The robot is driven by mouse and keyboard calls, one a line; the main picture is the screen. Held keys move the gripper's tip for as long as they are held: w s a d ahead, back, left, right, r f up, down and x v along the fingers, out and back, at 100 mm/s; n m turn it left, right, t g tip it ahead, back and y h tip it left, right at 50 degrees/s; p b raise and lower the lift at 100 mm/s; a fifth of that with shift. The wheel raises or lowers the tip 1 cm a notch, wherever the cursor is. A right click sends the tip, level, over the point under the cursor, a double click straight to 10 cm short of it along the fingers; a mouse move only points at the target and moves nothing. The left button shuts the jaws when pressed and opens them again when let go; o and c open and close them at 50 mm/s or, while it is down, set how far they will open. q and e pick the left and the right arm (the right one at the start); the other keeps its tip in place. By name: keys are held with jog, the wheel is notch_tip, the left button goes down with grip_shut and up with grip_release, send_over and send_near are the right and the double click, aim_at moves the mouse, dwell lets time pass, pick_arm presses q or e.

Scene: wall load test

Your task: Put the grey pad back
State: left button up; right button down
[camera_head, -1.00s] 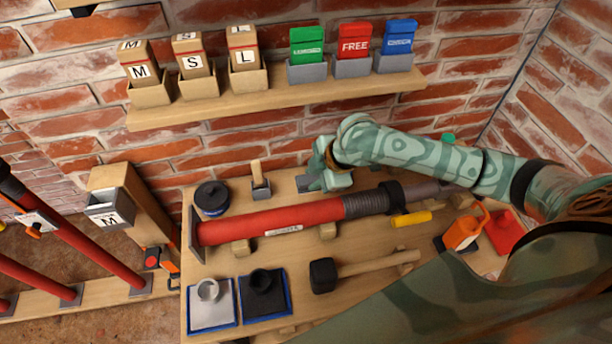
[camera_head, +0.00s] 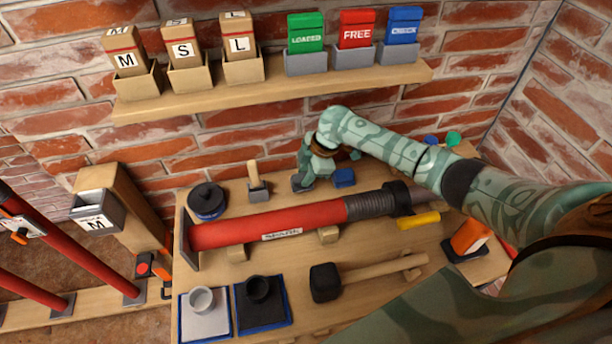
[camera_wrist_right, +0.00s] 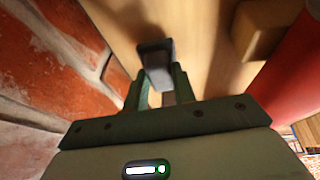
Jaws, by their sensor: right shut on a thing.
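My right gripper (camera_head: 303,178) points down over the back of the workbench, shut on a small dark grey block, which I take to be the grey pad (camera_wrist_right: 155,54). In the right wrist view the pad sits at the tips of the two green fingers (camera_wrist_right: 158,85), above the wooden bench top. In the head view the pad is mostly hidden by the gripper, and I cannot tell whether it touches the bench. A small blue block (camera_head: 343,177) lies just right of the gripper. My left gripper is not in view.
A red tube (camera_head: 270,229) lies in front of the gripper on wooden rests. A wooden-handled tool with a grey base (camera_head: 258,188) stands left of it, beside a black round pot (camera_head: 207,198). A brick wall and shelf (camera_head: 270,88) are behind. A mallet (camera_head: 325,282) lies in front.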

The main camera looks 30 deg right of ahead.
jog(key=shift+w+f+g, duration=0.15)
jog(key=shift+w+g, duration=0.15)
jog(key=shift+g, duration=0.5)
jog(key=shift+s+f+b, duration=0.1)
jog(key=shift+f+b, duration=0.35)
jog(key=shift+f, duration=0.2)
jog(key=c, duration=1.1)
grip_release()
jog(key=shift+c, duration=0.2)
